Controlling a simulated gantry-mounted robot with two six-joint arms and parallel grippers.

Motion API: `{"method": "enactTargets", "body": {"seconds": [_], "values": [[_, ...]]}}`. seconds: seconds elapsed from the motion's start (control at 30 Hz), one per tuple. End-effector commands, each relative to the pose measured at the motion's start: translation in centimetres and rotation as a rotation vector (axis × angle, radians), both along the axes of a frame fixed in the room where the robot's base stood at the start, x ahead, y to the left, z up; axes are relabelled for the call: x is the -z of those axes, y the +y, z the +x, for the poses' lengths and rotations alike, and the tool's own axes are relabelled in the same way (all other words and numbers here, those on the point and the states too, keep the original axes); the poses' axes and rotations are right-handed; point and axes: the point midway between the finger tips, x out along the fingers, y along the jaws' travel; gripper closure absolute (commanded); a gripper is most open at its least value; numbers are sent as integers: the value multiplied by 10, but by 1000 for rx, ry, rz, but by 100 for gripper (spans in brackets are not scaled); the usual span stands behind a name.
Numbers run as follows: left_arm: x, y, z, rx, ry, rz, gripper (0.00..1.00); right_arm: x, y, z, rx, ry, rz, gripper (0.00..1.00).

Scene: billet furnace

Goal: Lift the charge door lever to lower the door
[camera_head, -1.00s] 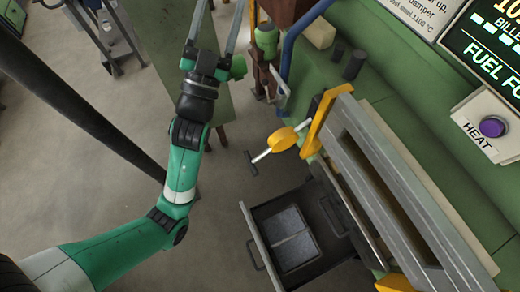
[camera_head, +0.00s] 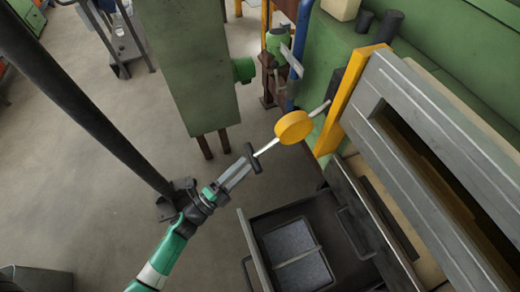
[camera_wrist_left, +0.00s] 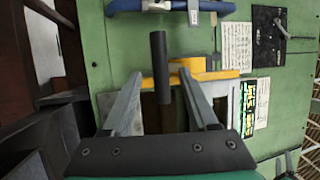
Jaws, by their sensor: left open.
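The charge door lever (camera_head: 266,149) is a thin metal rod with a yellow round weight (camera_head: 293,127) and a dark crossbar handle (camera_head: 252,157) at its lower left end. It slants up to the right toward a yellow post. My left gripper (camera_head: 246,166) is open at the handle. In the left wrist view the dark handle (camera_wrist_left: 159,60) stands upright between the spread fingers of that gripper (camera_wrist_left: 160,82), with a gap visible on each side; its depth between them is hard to tell. The grey ribbed charge door (camera_head: 415,95) is at the right. My right gripper is not in view.
A dark open drawer (camera_head: 262,222) with a grey block inside sits below and right of the handle. A yellow post (camera_head: 350,95) borders the door. A dark pole crosses the left. Bare floor lies left of the lever.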

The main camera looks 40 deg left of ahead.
Motion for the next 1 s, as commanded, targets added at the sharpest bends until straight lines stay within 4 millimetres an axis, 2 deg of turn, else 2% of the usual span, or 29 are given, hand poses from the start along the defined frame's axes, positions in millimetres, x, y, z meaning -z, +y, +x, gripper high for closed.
{"method": "enactTargets", "body": {"seconds": [0.1,0.3,0.47,0.7,0.77,1.0], "values": [[-7,-1,29,2,-5,0,40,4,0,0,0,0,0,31],[-15,0,66,0,-3,-1,40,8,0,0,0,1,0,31],[-18,0,78,-1,-2,-1,40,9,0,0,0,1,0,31],[-18,0,80,-2,-2,-1,40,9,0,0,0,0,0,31],[-18,0,79,-2,-2,-1,50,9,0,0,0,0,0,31],[-17,0,79,-2,0,-1,93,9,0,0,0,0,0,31]]}}
